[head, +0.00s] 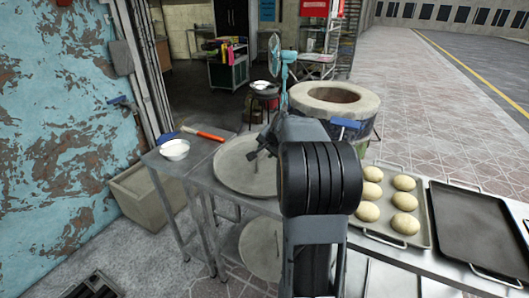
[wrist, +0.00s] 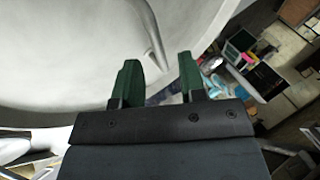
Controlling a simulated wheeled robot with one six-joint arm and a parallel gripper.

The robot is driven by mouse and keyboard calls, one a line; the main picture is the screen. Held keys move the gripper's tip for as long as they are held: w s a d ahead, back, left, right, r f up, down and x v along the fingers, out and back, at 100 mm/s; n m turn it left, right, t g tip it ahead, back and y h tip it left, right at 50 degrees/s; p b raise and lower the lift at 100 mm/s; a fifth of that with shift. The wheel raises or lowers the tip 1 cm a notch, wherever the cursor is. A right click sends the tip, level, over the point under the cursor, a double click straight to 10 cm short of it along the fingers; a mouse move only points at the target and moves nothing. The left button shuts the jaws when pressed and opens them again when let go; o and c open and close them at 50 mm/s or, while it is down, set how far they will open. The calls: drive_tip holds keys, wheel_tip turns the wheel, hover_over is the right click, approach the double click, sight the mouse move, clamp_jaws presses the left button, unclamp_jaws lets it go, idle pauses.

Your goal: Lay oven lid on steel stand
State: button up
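The oven lid (head: 232,170) is a large, round, pale grey disc. In the head view it appears to lie flat on top of the steel stand (head: 190,174), with my arm hiding its right part. In the wrist view the lid (wrist: 60,50) fills the upper left, and its thin handle (wrist: 153,45) rises just beyond the fingers. My gripper (wrist: 158,78) is open, its two green fingers apart with nothing between them. In the head view my gripper (head: 262,150) is over the lid, close to its handle.
The barrel oven (head: 365,101) stands behind, its round mouth uncovered. A white bowl (head: 174,149) and a red-handled tool (head: 203,133) are on the stand's left end. Another round disc (head: 258,255) is on the lower shelf. Trays, one with dough balls (head: 404,201), are at right.

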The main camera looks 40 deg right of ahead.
drive_tip(key=d+v, duration=0.1)
drive_tip(key=v, duration=0.6)
drive_tip(key=s+a+f+n+g+y, duration=0.1)
drive_tip(key=s+a+f+n, duration=0.15)
drive_tip(key=a, duration=0.65)
drive_tip(key=s+a+f+n+g, duration=0.1)
drive_tip(key=s+a+n, duration=0.3)
drive_tip(key=a, duration=0.4)
drive_tip(key=s+a+f+n+g, duration=0.2)
drive_tip(key=s+a+f+n, duration=0.3)
drive_tip(key=s+a+n, duration=0.2)
drive_tip(key=s+a, duration=0.2)
drive_tip(key=s, duration=0.2)
drive_tip(key=shift+f+p, duration=0.35)
drive_tip(key=shift+s+r, duration=0.1)
